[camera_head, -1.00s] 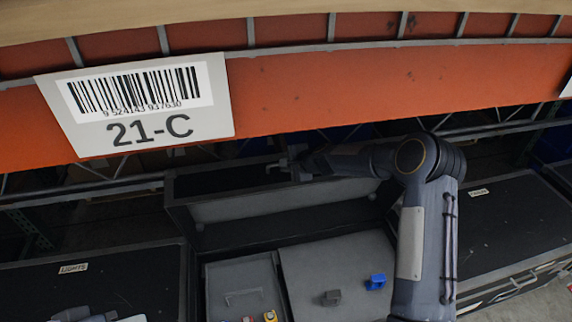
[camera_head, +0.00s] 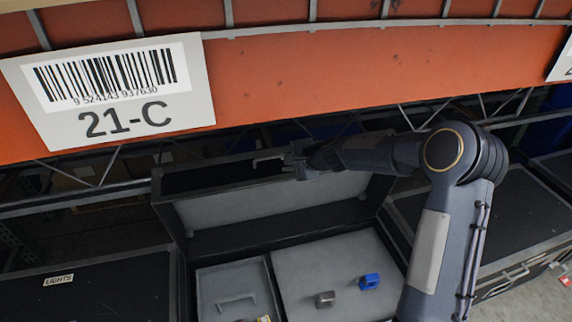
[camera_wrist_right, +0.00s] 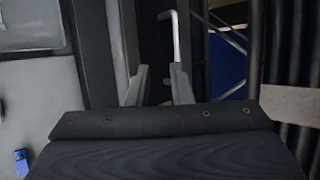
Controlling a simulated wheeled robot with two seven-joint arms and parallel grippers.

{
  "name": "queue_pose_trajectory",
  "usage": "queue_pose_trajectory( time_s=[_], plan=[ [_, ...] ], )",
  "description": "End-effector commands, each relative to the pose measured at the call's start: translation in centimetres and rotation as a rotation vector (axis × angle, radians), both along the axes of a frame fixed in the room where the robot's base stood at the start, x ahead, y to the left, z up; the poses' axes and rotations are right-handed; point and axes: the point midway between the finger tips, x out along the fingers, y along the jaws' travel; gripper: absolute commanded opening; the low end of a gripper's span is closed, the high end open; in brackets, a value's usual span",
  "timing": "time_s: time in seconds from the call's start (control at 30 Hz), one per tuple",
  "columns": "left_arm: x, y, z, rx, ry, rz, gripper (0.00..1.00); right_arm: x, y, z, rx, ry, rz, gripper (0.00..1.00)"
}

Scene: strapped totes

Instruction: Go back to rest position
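My right gripper (camera_head: 297,165) is at the raised lid of the open black case, near its upper edge. In the right wrist view my right gripper (camera_wrist_right: 157,88) has its two pale fingers apart, with nothing seen held between them. A thin bent metal bar (camera_wrist_right: 175,38) shows just beyond the fingers; it also shows left of the gripper in the head view (camera_head: 262,162). I cannot tell whether a finger touches it. My left gripper is not in view.
The open case's grey lid lining (camera_head: 250,210) stands upright. Inside lie a blue block (camera_head: 370,282) and a grey block (camera_head: 325,299). A closed case labelled LIGHTS (camera_head: 100,300) is at left, another closed case (camera_head: 520,215) at right. An orange shelf beam (camera_head: 350,85) crosses above.

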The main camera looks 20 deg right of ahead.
Motion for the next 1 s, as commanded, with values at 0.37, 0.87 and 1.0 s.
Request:
queue_pose_trajectory(
  time_s=[0.37,0.87,1.0],
  plan=[
    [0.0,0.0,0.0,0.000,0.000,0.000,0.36,-0.6,0.0,1.0,-0.019,-0.012,0.023,0.20],
    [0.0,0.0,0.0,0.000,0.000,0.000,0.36,-20.4,-0.3,12.2,-0.445,-0.155,0.507,0.20],
    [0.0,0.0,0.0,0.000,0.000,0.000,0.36,-27.4,-0.5,12.5,-0.571,-0.175,0.638,0.20]
  ],
)
